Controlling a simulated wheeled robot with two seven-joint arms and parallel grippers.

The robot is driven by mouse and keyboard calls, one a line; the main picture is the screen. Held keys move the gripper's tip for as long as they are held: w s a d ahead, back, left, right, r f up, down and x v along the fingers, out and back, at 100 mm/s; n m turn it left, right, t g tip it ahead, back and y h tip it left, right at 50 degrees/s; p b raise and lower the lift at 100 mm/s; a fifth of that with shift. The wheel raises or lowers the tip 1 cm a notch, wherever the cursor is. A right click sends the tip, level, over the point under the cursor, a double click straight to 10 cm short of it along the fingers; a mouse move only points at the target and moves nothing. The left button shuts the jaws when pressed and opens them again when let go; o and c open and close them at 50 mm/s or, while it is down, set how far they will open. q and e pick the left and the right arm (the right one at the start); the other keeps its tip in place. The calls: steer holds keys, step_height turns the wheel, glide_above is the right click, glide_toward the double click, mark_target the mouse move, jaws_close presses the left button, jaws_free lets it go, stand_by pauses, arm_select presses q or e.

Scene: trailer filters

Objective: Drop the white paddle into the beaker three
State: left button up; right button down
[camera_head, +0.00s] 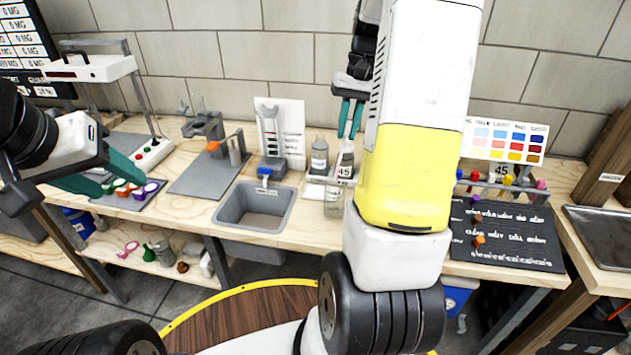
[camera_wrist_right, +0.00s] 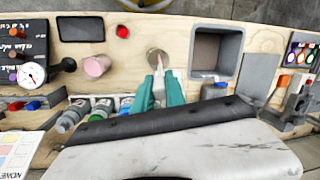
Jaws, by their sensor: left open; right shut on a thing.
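My right gripper (camera_head: 346,134) is above the bench at its middle, fingers pointing down. In the right wrist view its teal fingers (camera_wrist_right: 160,88) are shut on a slim pale thing, which looks like the white paddle (camera_wrist_right: 160,70). The paddle's far end lies over or close to a round, beaker-like top (camera_wrist_right: 156,55); I cannot tell whether it is inside. A clear beaker (camera_head: 334,208) stands below the gripper in the head view, partly hidden by my arm. I cannot read which beaker is three. My left gripper (camera_head: 108,172) is open by the coloured cups.
A grey sink (camera_head: 255,186) is left of the beaker. A grey bottle (camera_head: 320,155) stands close to the right gripper. Green, orange and purple cups (camera_head: 138,192) sit on a mat at the left. A black board (camera_head: 505,243) lies at the right.

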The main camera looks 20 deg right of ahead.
steer(key=shift+f, duration=5.65)
steer(key=c, duration=1.3)
jaws_free()
step_height(320, 180, up, 8)
steer(key=d, duration=0.1)
steer(key=shift+w+d+f, duration=0.15)
steer(key=shift+w+d, duration=0.05)
steer(key=shift+d, duration=0.05)
